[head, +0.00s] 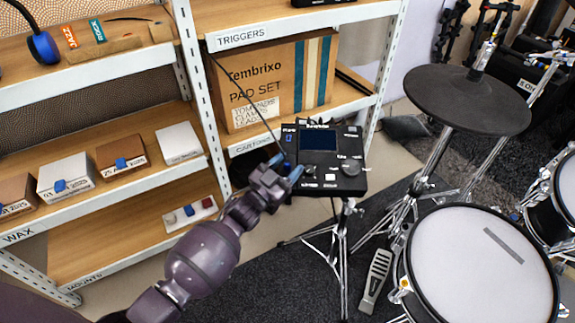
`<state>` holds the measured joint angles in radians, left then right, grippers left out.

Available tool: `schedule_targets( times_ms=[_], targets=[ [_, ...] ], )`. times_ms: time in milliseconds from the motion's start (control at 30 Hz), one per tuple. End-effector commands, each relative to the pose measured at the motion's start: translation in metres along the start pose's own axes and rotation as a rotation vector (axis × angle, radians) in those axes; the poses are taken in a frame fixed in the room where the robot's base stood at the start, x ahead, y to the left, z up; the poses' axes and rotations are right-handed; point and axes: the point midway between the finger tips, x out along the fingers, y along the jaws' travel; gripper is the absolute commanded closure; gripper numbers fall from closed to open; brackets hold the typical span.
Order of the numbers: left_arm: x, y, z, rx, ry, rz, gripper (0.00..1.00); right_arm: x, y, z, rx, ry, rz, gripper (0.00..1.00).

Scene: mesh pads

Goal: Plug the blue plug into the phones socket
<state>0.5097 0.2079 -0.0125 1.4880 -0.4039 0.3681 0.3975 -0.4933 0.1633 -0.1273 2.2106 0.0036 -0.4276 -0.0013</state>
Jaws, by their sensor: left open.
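The black drum module (349,151) stands on a chrome stand at the centre, with a dark screen, knobs and small white labels. The labels are too small to read, so I cannot tell which socket is the phones one. A thin dark cable (243,95) runs down from the upper left to the module's left edge, behind my gripper. The blue plug is not clearly visible; the cable's end is too small and partly covered. My left gripper (285,172) is open beside the module's left edge, its fingertips close to the cable's end. My right gripper is not in view.
Wooden shelves with a cardboard pad set box (247,86) and small boxes fill the left and back. A dark cymbal pad (467,98) and a white mesh pad (480,268) stand on the right. A pedal (376,280) lies on the dark carpet below.

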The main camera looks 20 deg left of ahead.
Motion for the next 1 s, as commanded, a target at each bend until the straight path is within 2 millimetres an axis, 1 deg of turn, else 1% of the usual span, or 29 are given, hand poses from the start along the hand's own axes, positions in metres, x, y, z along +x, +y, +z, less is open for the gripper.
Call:
schedule_targets(
  times_ms=[33, 133, 400, 433, 567, 800, 900, 1000],
  targets=[
    [-0.001, 0.001, 0.001, -0.001, -0.002, 0.0, 0.49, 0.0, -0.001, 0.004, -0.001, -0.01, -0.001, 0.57],
    [-0.001, 0.001, 0.001, -0.001, -0.002, 0.0, 0.49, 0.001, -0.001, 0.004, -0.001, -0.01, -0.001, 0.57],
    [-0.001, 0.001, 0.001, -0.001, -0.001, 0.0, 0.49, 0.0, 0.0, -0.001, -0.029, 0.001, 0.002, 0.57],
    [-0.008, 0.0, 0.001, -0.001, -0.004, 0.0, 0.49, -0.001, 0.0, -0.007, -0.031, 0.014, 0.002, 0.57],
    [-0.033, -0.001, -0.001, -0.001, -0.001, -0.001, 0.49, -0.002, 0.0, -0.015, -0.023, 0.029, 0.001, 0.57],
    [-0.078, -0.001, -0.001, 0.0, 0.0, 0.0, 0.49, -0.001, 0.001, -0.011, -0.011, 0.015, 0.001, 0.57],
    [-0.091, -0.001, -0.001, 0.001, -0.001, 0.0, 0.49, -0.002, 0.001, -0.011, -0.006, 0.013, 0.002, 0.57],
    [-0.101, 0.0, -0.001, 0.001, 0.001, 0.0, 0.49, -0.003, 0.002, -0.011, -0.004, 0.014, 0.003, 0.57]
  ],
)
